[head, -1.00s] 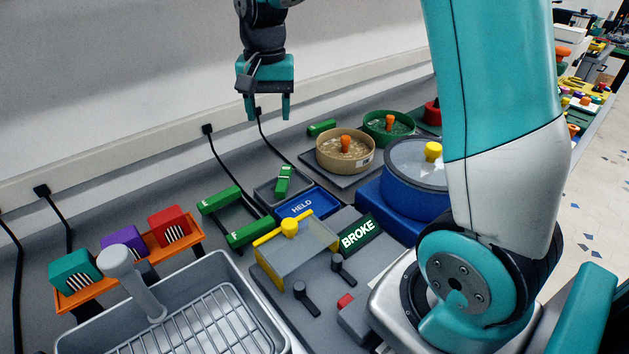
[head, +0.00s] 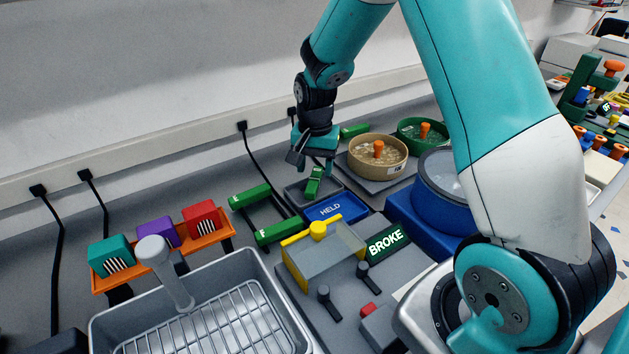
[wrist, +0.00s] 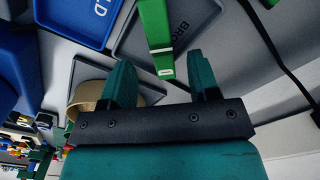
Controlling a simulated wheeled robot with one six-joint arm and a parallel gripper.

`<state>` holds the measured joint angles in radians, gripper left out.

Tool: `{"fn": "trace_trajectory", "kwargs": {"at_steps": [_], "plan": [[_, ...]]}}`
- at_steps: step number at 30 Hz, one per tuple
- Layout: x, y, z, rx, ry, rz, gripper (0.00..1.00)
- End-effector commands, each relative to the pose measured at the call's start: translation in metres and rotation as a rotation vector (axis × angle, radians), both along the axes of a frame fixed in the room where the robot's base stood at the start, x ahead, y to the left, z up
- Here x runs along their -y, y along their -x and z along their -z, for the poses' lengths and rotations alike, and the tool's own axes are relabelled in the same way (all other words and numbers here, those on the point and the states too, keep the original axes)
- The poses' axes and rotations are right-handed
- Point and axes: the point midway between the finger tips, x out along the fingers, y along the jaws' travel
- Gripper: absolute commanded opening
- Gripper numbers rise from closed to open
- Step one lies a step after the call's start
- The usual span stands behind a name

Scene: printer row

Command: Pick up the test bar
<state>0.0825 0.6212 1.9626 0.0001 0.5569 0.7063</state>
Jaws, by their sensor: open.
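A green test bar (head: 314,182) lies in a small grey tray (head: 334,203) in the head view. In the wrist view the green bar (wrist: 156,38) runs down from the top edge, with its near end by the space between the fingertips. The tray (wrist: 207,15) there bears lettering that starts "BRO". My gripper (head: 314,163) is open and empty, just above the far end of the bar in the head view. In the wrist view its two teal fingers (wrist: 163,77) stand apart. I cannot tell the exact height gap.
A blue HELD tray (head: 336,208) sits beside the grey tray. A yellow-barred clear box (head: 325,255) and a BROKE sign (head: 386,242) lie nearer. Black cables run behind.

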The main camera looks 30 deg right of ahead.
Motion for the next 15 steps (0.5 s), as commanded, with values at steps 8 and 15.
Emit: {"fn": "trace_trajectory", "kwargs": {"at_steps": [8, 15], "plan": [[-0.003, 0.002, 0.036, -0.003, 0.0, 0.0, 0.55], [-0.003, 0.001, 0.037, -0.001, 0.0, 0.0, 0.55]]}}
